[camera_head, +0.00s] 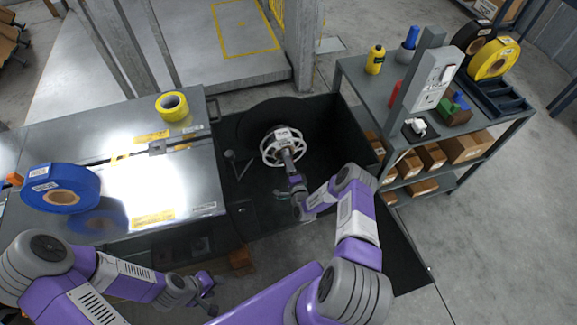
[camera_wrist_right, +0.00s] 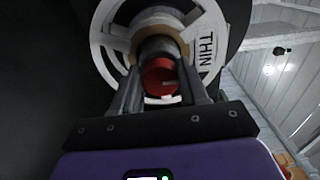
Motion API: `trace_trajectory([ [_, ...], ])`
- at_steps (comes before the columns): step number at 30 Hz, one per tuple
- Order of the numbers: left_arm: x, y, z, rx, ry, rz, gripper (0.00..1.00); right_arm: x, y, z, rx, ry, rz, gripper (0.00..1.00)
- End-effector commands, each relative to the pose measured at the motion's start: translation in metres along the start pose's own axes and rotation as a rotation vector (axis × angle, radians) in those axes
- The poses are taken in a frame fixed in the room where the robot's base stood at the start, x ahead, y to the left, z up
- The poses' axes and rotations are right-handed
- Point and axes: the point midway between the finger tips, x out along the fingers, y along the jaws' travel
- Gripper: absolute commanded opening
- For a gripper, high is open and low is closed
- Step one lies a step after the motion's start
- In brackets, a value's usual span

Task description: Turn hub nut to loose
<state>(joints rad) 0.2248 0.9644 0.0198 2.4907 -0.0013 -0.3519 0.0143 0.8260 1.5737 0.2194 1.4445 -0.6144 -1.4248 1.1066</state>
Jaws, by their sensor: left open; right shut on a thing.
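The hub nut (camera_wrist_right: 160,77) is a red round knob in the right wrist view, at the centre of a white spoked hub (camera_wrist_right: 108,30) bearing dark lettering. My right gripper (camera_wrist_right: 160,92) is shut on the hub nut, with one finger on each side of it. In the head view the white hub (camera_head: 283,147) stands inside a dark open cabinet (camera_head: 335,120), and my right gripper (camera_head: 292,172) reaches it from the front; the nut is hidden there. My left gripper (camera_head: 207,284) is open and empty, low in front of the metal bench.
A metal bench (camera_head: 110,185) at left carries a blue roll (camera_head: 60,188) and a yellow roll (camera_head: 172,106). At right, a grey shelf (camera_head: 352,75) holds a yellow bottle (camera_head: 375,59), a yellow roll (camera_head: 494,58) and cardboard boxes (camera_head: 432,155). A dark open door panel (camera_head: 408,262) stands right of my right arm.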

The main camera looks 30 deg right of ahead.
Motion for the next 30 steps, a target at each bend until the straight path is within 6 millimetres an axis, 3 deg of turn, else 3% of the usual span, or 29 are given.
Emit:
trace_trajectory([
  [8, 0.000, 0.000, 0.000, 0.000, 0.000, 0.000, 0.43, -0.001, 0.002, -0.001, -0.004, 0.002, 0.004, 0.13],
  [9, 0.000, 0.000, 0.000, 0.000, 0.000, 0.000, 0.43, -0.001, 0.002, -0.001, -0.004, 0.002, 0.004, 0.50],
  [13, 0.000, 0.000, 0.000, 0.000, 0.000, 0.000, 0.43, -0.001, 0.001, -0.001, -0.003, 0.001, 0.002, 0.69],
  [23, -0.002, 0.001, 0.000, 0.000, 0.000, 0.000, 0.43, -0.004, 0.000, 0.000, -0.001, 0.000, 0.002, 0.69],
  [30, -0.015, 0.006, 0.001, 0.000, 0.000, 0.000, 0.43, -0.040, -0.001, -0.001, -0.001, 0.000, 0.005, 0.69],
])
